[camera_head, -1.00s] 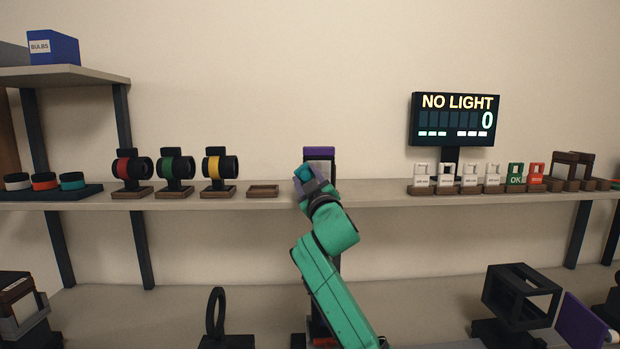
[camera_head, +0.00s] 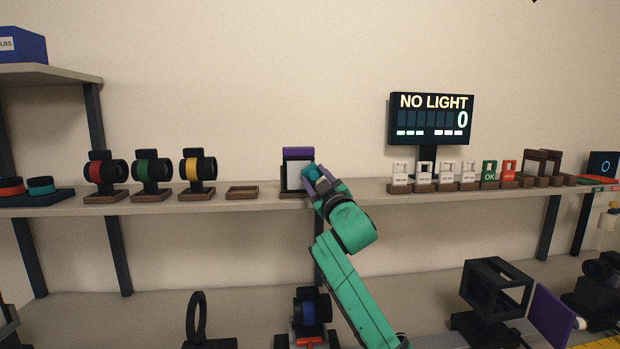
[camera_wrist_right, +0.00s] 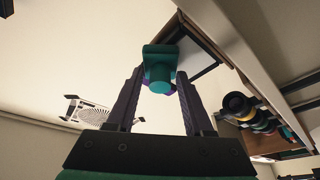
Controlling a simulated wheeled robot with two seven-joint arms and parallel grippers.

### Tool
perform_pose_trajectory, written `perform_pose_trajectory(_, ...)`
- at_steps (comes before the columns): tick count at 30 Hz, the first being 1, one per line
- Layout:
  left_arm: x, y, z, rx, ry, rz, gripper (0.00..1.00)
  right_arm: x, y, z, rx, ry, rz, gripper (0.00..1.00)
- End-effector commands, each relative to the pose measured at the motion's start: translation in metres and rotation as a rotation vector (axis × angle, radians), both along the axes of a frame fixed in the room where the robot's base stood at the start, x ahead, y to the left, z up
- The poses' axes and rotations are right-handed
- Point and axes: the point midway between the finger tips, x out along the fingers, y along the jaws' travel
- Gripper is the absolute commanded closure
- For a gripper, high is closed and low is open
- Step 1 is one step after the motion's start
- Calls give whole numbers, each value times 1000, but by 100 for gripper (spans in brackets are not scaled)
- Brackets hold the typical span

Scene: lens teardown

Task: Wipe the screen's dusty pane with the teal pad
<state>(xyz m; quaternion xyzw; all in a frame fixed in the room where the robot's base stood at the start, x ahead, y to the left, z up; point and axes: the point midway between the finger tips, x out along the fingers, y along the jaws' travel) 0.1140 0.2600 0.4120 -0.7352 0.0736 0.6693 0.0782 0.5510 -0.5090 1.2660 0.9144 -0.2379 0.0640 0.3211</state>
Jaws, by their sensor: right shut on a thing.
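The screen stands upright on the middle of the shelf, with a purple top edge (camera_head: 298,153) and a pale pane (camera_head: 293,176). The teal pad (camera_head: 310,172) is at the pane's right edge and overlaps it; whether it touches cannot be told. My right gripper (camera_head: 315,179) is shut on the pad. In the right wrist view the pad (camera_wrist_right: 160,68) sits between the fingertips, with a dark-edged frame close behind it to the right. The pane's lower right part is hidden by my gripper. My left gripper is not in view.
An empty wooden tray (camera_head: 242,192) and several colour-ringed lens holders (camera_head: 198,170) stand left of the screen. Small white cards (camera_head: 424,175) in wooden stands and a "NO LIGHT" display (camera_head: 431,118) are to the right. A ring stand (camera_head: 196,318) is on the lower bench.

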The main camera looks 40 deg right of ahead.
Motion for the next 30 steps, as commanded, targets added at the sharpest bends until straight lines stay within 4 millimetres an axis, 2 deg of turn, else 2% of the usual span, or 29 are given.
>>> perform_pose_trajectory(7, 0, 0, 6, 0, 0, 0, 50, 16, 21, 0, 3, 1, 3, 93)
perform_pose_trajectory(14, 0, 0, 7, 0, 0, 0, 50, 23, 30, 0, 2, 1, 2, 93)
perform_pose_trajectory(22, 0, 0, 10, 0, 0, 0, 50, 41, 52, 0, 4, 0, 3, 93)
perform_pose_trajectory(30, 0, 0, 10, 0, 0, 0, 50, 43, 56, -1, 1, 1, 2, 93)
